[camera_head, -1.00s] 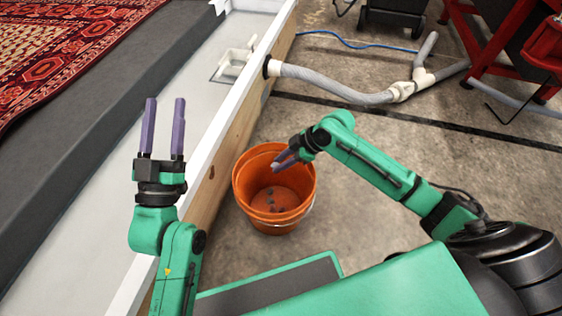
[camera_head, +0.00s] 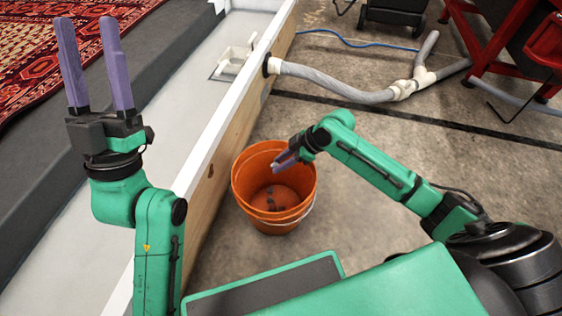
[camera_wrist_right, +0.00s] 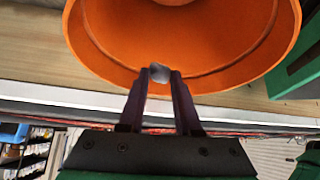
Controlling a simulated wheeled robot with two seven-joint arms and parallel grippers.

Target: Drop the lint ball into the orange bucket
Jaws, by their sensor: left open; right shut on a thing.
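The orange bucket (camera_head: 274,224) stands on the concrete floor beside the wooden wall of the pit, its mouth open upward. Several small dark bits lie on its bottom. My right gripper (camera_head: 278,165) reaches in from the right at the bucket's rim, over the mouth. It is shut on the lint ball (camera_wrist_right: 159,73), a small pale grey lump between the fingertips in the right wrist view, with the orange bucket wall (camera_wrist_right: 200,75) behind it. My left gripper (camera_head: 92,65) is open and empty, fingers pointing up, over the pit side at the left.
A wooden pit wall with a white top edge (camera_head: 215,125) runs beside the bucket. A red patterned rug (camera_head: 60,40) lies at the upper left. A grey hose (camera_head: 330,85) and blue cable cross the floor behind. A red metal frame (camera_head: 490,45) stands at the upper right.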

